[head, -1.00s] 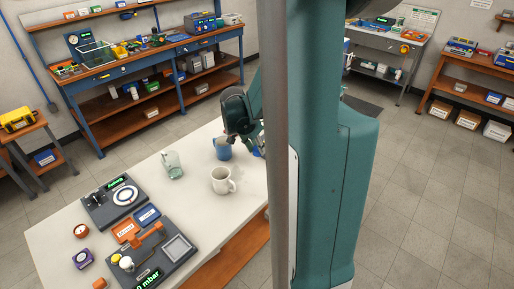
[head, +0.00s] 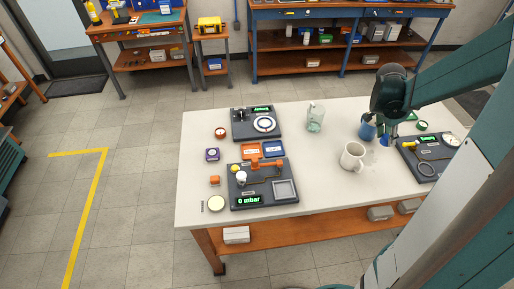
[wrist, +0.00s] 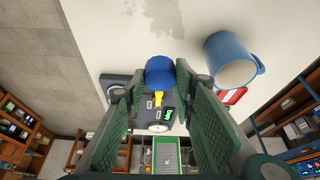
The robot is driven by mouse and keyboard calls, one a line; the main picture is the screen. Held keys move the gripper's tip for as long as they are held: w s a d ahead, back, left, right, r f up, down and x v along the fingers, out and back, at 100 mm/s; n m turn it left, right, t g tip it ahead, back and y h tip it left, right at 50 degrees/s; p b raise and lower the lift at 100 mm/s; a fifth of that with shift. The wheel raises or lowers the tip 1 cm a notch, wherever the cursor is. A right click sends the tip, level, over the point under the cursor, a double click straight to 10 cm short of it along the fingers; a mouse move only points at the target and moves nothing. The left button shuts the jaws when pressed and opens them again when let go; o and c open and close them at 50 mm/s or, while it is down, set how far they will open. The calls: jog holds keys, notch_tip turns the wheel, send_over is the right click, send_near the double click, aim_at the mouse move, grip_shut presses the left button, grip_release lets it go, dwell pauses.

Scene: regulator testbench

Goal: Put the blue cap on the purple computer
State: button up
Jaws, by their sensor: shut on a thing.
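The blue cap (wrist: 160,72) is between the fingertips of my gripper (wrist: 160,82) in the wrist view, with a yellow part just below it. In the head view my gripper (head: 385,136) is at the right part of the white table, and the blue cap (head: 386,141) shows small under it. My gripper is shut on the cap. Whether the cap touches the table is hard to tell. The small purple computer (head: 212,154) lies at the left part of the table, well left of my gripper, with nothing visible on top of it.
A blue mug (head: 368,129) stands close to my gripper. A white mug (head: 352,157) and a glass jar (head: 316,118) stand between it and the computer. Gauge benches, orange and blue trays and small parts fill the table's left half. Another gauge unit (head: 408,150) is at right.

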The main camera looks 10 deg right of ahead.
jog(key=w+a+n+t+p, duration=0.15)
jog(key=w+a, duration=0.35)
jog(key=a, duration=0.6)
jog(key=w+a+r+n, duration=0.15)
jog(key=w+a, duration=0.25)
jog(key=a, duration=0.6)
jog(key=w+a+n+p, duration=0.15)
jog(key=w+a, duration=0.35)
jog(key=a, duration=0.6)
jog(key=s+a+n, duration=0.1)
jog(key=a+n, duration=0.1)
jog(key=a, duration=1.6)
jog(key=s+a+r+n+t+y+p, duration=0.1)
jog(key=s+a+n, duration=0.1)
jog(key=a, duration=1.6)
jog(key=shift+s+n+y, duration=0.25)
jog(key=shift+n+y, duration=0.05)
jog(key=shift+n, duration=0.35)
jog(key=shift+t, duration=0.25)
send_near(214, 150)
jog(key=shift+w+d+f, duration=0.3)
jog(key=shift+w+d, duration=0.35)
jog(key=shift+d, duration=0.05)
jog(key=shift+f, duration=2.1)
